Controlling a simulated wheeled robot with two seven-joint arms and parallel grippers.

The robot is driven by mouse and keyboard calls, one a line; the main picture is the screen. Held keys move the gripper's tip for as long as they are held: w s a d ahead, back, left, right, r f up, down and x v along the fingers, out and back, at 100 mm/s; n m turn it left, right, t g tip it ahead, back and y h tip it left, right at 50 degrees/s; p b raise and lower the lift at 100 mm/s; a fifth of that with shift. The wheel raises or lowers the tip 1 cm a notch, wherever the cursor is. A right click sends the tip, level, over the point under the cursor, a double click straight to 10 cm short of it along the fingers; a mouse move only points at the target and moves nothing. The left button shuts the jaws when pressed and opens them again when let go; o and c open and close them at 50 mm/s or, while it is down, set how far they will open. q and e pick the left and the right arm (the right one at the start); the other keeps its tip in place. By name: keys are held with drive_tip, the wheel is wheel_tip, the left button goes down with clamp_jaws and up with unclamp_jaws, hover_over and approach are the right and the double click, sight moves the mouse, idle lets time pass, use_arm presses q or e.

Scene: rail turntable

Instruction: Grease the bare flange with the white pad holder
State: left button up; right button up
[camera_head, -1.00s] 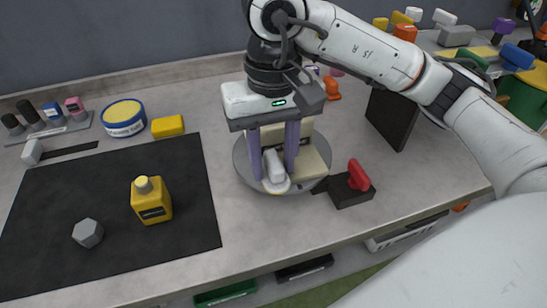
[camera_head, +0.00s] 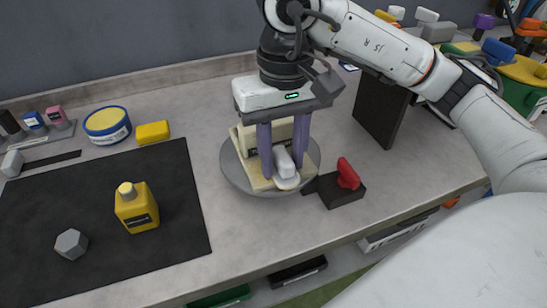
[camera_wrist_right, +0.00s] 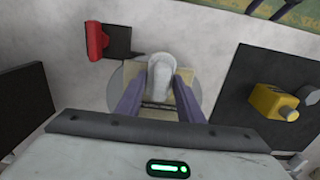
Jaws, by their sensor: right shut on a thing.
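My right gripper (camera_head: 285,172) points down over the grey round turntable (camera_head: 234,172). Its two purple fingers are shut on the white pad holder (camera_head: 284,160), which also shows between the fingertips in the right wrist view (camera_wrist_right: 161,72). The cream rail piece (camera_head: 259,184) lies on the turntable, with a raised wall behind the fingers and a flat flange in front. The pad holder is low over the front flange; its underside is hidden, so I cannot tell contact. I cannot make out grease on the flange. My left gripper is out of view.
A black block with a red handle (camera_head: 348,174) stands close at the turntable's right. A dark upright plate (camera_head: 382,115) is behind it. A yellow bottle (camera_head: 137,208) and grey hex nut (camera_head: 71,244) are on a black mat (camera_head: 180,225). A yellow-lidded tin (camera_head: 107,122) sits back left.

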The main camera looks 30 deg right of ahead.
sight(304, 165)
drive_tip(key=shift+s+d, duration=0.1)
drive_tip(key=shift+d, duration=0.2)
drive_tip(key=shift+s+d+r, duration=0.1)
drive_tip(key=shift+d, duration=0.7)
drive_tip(key=shift+s+d+b, duration=0.25)
drive_tip(key=shift+d+b, duration=0.35)
drive_tip(key=shift+d, duration=0.4)
drive_tip(key=shift+a, duration=0.1)
drive_tip(key=shift+w+a+f, duration=0.1)
drive_tip(key=shift+a+f, duration=0.05)
drive_tip(key=shift+a, duration=0.35)
drive_tip(key=shift+w+a+f, duration=0.1)
drive_tip(key=shift+a, duration=0.35)
